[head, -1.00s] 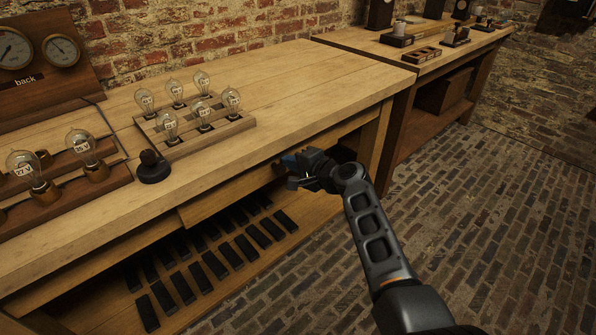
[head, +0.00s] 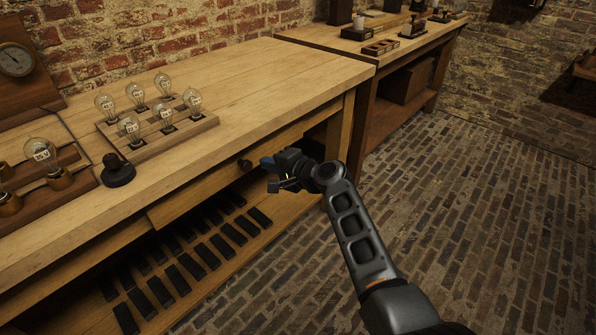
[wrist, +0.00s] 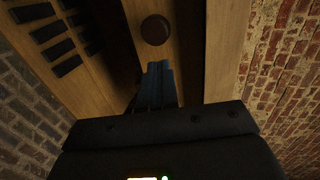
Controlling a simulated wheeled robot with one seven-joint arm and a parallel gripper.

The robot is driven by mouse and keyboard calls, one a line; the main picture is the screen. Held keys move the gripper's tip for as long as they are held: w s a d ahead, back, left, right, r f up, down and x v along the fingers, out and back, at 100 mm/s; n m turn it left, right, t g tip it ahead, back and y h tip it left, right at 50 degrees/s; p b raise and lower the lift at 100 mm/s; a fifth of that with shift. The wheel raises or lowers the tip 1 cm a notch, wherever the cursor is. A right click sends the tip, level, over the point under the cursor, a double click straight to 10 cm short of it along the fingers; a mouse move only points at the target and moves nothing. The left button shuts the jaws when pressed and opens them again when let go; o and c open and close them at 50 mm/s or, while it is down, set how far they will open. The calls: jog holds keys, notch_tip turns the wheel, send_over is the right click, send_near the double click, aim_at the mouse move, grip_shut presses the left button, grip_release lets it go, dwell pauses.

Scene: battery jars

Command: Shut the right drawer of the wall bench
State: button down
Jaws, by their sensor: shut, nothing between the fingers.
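The right drawer's wooden front (head: 205,188) lies under the bench top's front edge, with a dark round knob (head: 245,164) on it. I cannot tell for sure whether the front is fully flush. My gripper (head: 267,163) is shut and empty, just right of the knob and in front of the drawer. In the wrist view the shut fingers (wrist: 158,82) point at the drawer front, close to the knob (wrist: 155,29), with a small gap between them in the picture. The gripper and arm hide part of the drawer's right end.
The wall bench (head: 250,85) carries a rack of bulbs (head: 170,133) and a dark knobbed piece (head: 117,172). Dark bars (head: 190,264) lie on the shelf below. A second bench (head: 400,60) stands beyond. The brick floor (head: 450,230) at right is clear.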

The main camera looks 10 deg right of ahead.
jog(key=s+d+f+n+h+p, duration=0.15)
jog(key=s+d, duration=0.45)
jog(key=s, duration=0.7)
jog(key=s+d+f+n+t+h+p, duration=0.1)
jog(key=s+d+f+h+p, duration=0.3)
jog(key=s, duration=0.9)
jog(key=s+d+n+h, duration=0.2)
jog(key=s+d, duration=0.5)
jog(key=s, duration=0.5)
jog(key=s+r+n+t+p, duration=0.1)
jog(key=s+r+n, duration=0.2)
jog(key=s+r, duration=0.8)
jog(key=s+a+r+n+t+h+p, duration=0.1)
jog(key=s+r+n, duration=0.2)
jog(key=s+r, duration=0.9)
jog(key=shift+s+a+p, duration=0.25)
jog(key=shift+s+p, duration=0.15)
jog(key=shift+s, duration=0.15)
